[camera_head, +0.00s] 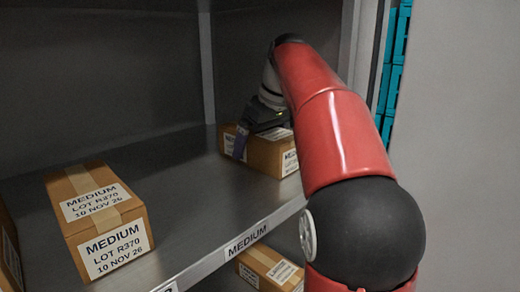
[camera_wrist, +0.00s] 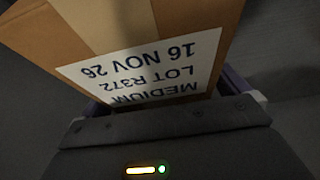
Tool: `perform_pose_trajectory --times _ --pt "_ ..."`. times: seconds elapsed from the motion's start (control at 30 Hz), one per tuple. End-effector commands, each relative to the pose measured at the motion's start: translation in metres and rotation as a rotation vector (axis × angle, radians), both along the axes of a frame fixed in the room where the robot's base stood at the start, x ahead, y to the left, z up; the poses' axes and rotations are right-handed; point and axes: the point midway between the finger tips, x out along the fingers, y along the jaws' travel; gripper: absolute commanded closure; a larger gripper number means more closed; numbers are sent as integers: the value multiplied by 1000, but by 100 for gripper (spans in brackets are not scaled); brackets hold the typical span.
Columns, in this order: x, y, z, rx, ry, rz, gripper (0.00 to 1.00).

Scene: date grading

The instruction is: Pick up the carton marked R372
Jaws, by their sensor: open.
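The carton marked R372 is a brown box with a tan tape strip and white labels. It stands on the shelf at the back right in the head view (camera_head: 263,153). In the wrist view the carton (camera_wrist: 38,38) fills the upper part, and its upside-down label reads MEDIUM, LOT R372, 16 NOV 26. My gripper (camera_head: 243,141) is at the carton's top, with a purple finger against or just beside its left face. In the wrist view my gripper (camera_wrist: 168,97) is open, with purple fingers showing at both sides of the carton. Whether they touch it is unclear.
A carton marked R370 (camera_head: 105,222) stands on the same metal shelf (camera_head: 185,185) at front left. Part of another carton (camera_head: 9,250) shows at the left edge. A carton (camera_head: 268,268) sits on the shelf below. Bare shelf separates the R370 and R372 cartons.

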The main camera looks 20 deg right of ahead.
Motion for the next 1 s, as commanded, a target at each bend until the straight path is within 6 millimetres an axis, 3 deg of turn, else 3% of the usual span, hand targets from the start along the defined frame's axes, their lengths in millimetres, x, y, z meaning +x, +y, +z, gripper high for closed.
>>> perform_pose_trajectory --times 0.33,0.77,1.0 --pt "3 1 -8 0 0 0 1" --pt "3 1 -8 0 0 0 58" --pt "3 1 -6 -1 -4 0 60"
